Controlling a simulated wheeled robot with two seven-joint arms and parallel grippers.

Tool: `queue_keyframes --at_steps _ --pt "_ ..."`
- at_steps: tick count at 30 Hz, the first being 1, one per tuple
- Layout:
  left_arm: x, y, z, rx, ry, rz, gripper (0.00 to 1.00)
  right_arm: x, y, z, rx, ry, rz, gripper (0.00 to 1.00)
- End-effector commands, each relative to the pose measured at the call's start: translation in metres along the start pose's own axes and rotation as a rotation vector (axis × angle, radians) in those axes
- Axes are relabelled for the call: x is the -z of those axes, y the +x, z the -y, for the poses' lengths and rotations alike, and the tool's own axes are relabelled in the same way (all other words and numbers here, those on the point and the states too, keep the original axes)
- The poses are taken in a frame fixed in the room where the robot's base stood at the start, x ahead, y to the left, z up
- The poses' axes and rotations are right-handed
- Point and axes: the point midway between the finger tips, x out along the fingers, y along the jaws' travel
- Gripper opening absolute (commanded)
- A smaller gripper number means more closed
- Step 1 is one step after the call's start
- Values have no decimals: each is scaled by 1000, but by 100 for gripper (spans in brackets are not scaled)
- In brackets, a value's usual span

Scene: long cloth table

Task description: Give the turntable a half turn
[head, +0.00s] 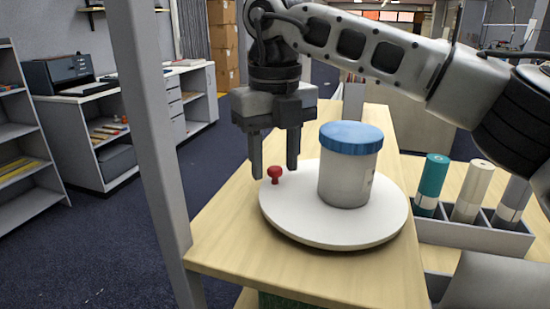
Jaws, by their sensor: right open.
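The white round turntable (305,222) lies on the wooden table top. A red knob (274,174) stands up at its far left rim. A grey canister with a blue lid (348,180) stands upright on the turntable, right of the knob. My right gripper (275,172) points down with its fingers apart, one on the left of the knob and one behind or to its right. The picture does not show whether a finger touches the knob. My left gripper is out of view.
A grey rack (465,234) right of the turntable holds a teal cylinder (432,182), a cream cylinder (473,190) and a grey cylinder (511,203). A grey post (150,120) stands at the table's left edge. Bare wooden top (372,275) shows in front of the turntable.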

Motion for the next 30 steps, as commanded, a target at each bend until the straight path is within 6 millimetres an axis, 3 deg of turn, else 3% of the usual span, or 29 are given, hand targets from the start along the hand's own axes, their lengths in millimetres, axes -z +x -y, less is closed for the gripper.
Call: queue_keyframes --at_steps 8,13,30 --pt "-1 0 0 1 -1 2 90 0 2 0 0 1 0 43" --pt "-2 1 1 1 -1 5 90 0 2 0 0 1 1 1" --pt "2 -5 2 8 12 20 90 -6 -2 -4 0 -81 2 0"
